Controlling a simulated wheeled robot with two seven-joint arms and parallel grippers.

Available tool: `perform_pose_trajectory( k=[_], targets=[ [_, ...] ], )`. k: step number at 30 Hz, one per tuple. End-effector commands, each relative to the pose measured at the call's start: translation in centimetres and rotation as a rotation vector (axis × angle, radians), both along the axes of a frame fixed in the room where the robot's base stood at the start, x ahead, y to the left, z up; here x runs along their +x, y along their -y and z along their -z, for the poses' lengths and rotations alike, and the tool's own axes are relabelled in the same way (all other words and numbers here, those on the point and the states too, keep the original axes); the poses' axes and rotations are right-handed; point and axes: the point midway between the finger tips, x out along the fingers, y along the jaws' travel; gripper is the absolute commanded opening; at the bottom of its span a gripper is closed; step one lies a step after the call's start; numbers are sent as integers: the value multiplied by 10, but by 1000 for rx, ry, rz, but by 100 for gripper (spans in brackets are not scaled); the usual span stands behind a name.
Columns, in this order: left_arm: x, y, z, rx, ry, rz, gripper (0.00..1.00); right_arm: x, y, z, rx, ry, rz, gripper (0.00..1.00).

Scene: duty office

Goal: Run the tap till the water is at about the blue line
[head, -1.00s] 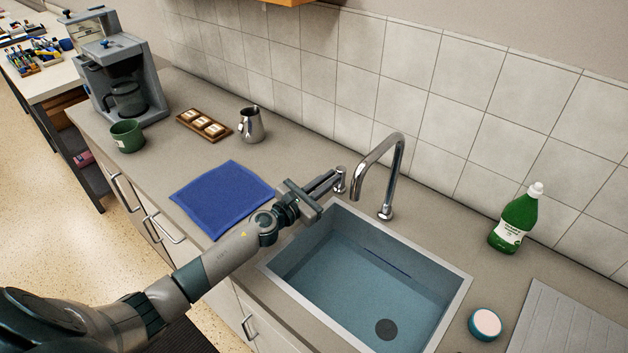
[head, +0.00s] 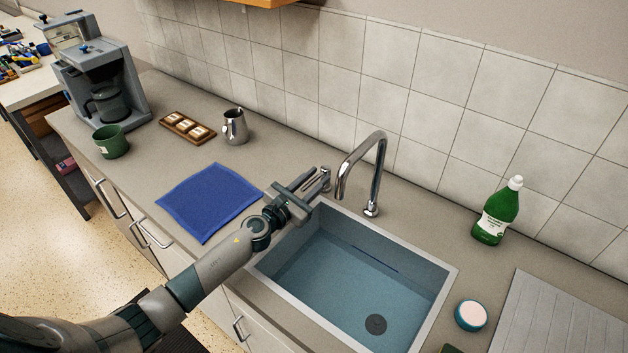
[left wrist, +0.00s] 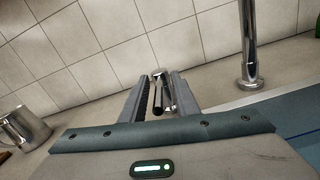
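The chrome tap (head: 376,165) arches over the back edge of the sink (head: 449,290). Its small lever (head: 325,180) stands left of the spout and also shows in the left wrist view (left wrist: 160,96). My left gripper (head: 312,183) is at the lever, its fingers open on either side of it with gaps visible. The dark blue line (head: 375,259) is on the sink's far wall. Bluish water (head: 350,290) lies in the basin, its surface seeming a little below the line. I see no clear stream from the spout. My right gripper is out of view.
A blue cloth (head: 208,202) lies left of the sink. A steel jug (head: 235,127), a brown tray (head: 165,120), a green mug (head: 111,142) and a coffee machine (head: 130,85) stand further left. A green bottle (head: 495,215) and a round tub (head: 470,315) are at the right.

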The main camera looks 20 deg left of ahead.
Motion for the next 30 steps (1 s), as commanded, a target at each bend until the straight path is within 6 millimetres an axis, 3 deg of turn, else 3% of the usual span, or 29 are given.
perform_pose_trajectory(
  k=[11, 30],
  targets=[
    [-20, -7, 2, 3, -1, 1, 28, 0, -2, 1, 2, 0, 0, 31],
    [-133, -40, 4, 2, -2, 1, 28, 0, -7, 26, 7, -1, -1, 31]
  ],
)
